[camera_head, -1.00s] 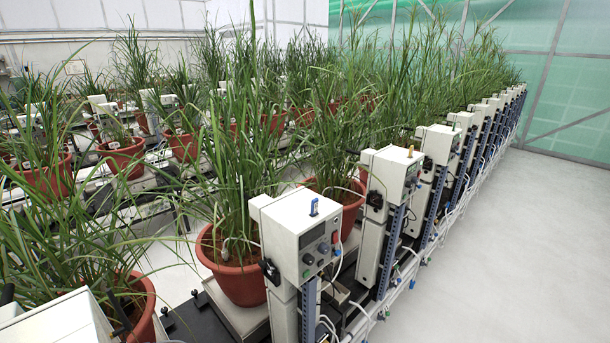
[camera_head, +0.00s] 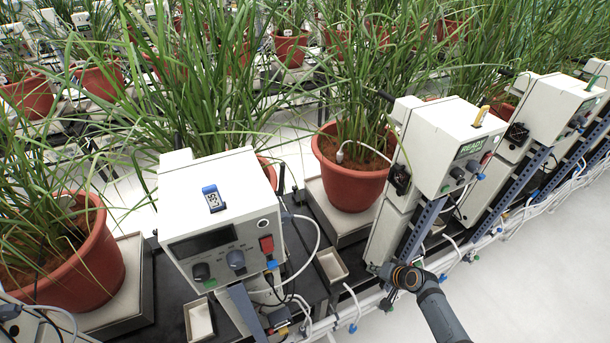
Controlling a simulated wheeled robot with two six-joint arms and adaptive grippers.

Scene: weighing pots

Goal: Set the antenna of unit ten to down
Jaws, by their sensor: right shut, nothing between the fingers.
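White weighing units stand in a row. The nearest unit (camera_head: 215,210) has a blue tag (camera_head: 213,199) on top, its marking not surely readable, and a dark screen. A black antenna (camera_head: 281,180) stands upright at its right rear edge. The middle unit (camera_head: 445,135) has a yellow tag (camera_head: 481,116) and a lit READY screen; its black antenna (camera_head: 386,97) sticks out sideways to the left. I cannot tell which unit is ten. My right gripper (camera_head: 376,268) is shut and empty, low in front of the middle unit's post, apart from both antennas. My left gripper is out of view.
Red pots (camera_head: 352,180) with tall grass stand behind the units; leaves hang close to the boxes. A third unit (camera_head: 550,105) stands at right. White cables and pipes (camera_head: 470,250) run along the posts. The pale floor (camera_head: 540,290) at lower right is clear.

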